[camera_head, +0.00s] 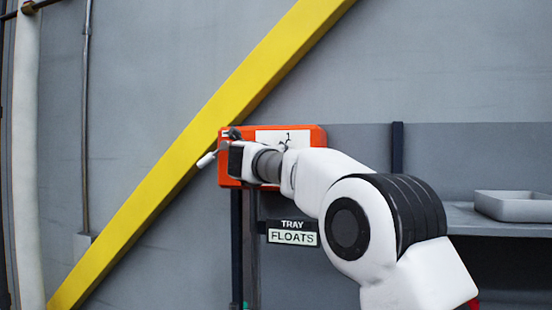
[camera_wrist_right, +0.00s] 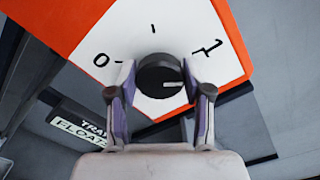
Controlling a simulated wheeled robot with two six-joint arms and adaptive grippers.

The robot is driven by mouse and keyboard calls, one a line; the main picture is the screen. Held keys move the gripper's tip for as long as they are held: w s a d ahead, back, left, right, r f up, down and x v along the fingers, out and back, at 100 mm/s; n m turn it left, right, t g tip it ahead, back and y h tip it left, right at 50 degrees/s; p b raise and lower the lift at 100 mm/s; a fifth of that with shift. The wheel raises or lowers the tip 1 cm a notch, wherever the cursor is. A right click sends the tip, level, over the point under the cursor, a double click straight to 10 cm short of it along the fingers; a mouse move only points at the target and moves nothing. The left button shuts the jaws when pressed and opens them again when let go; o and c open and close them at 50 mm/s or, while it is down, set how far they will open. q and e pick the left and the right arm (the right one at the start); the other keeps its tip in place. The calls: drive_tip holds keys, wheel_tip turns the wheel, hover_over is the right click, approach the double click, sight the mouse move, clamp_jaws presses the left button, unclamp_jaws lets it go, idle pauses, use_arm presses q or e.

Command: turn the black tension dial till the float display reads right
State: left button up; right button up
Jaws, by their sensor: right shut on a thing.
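The black tension dial (camera_wrist_right: 160,76) sits on the white scale face of an orange box (camera_head: 318,136), between a 0 at left and a 1 at right in the right wrist view. Its white mark points right, slightly downward. My right gripper (camera_wrist_right: 161,84) is shut on the dial, one finger on each side. In the head view the right gripper (camera_head: 237,157) is at the box front and hides the dial. The display (camera_head: 292,239) below the box reads FLOATS under the word TRAY. My left gripper is not in view.
A yellow diagonal beam (camera_head: 165,170) crosses the grey wall left of the box. A shelf (camera_head: 480,222) at right bears a grey tray (camera_head: 515,206). Dark posts (camera_head: 250,260) stand below the box.

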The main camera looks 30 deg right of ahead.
drive_tip(key=shift+d+r, duration=0.1)
drive_tip(key=shift+r, duration=0.1)
drive_tip(key=o, duration=1.1)
drive_tip(key=shift+o, duration=0.3)
drive_tip(key=shift+w+d+f, duration=0.15)
drive_tip(key=shift+d+f, duration=0.15)
drive_tip(key=shift+d, duration=0.15)
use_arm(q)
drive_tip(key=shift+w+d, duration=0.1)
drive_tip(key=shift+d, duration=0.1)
use_arm(e)
drive_tip(key=v, duration=1.1)
drive_tip(key=shift+s+a, duration=0.25)
drive_tip(key=shift+s, duration=0.1)
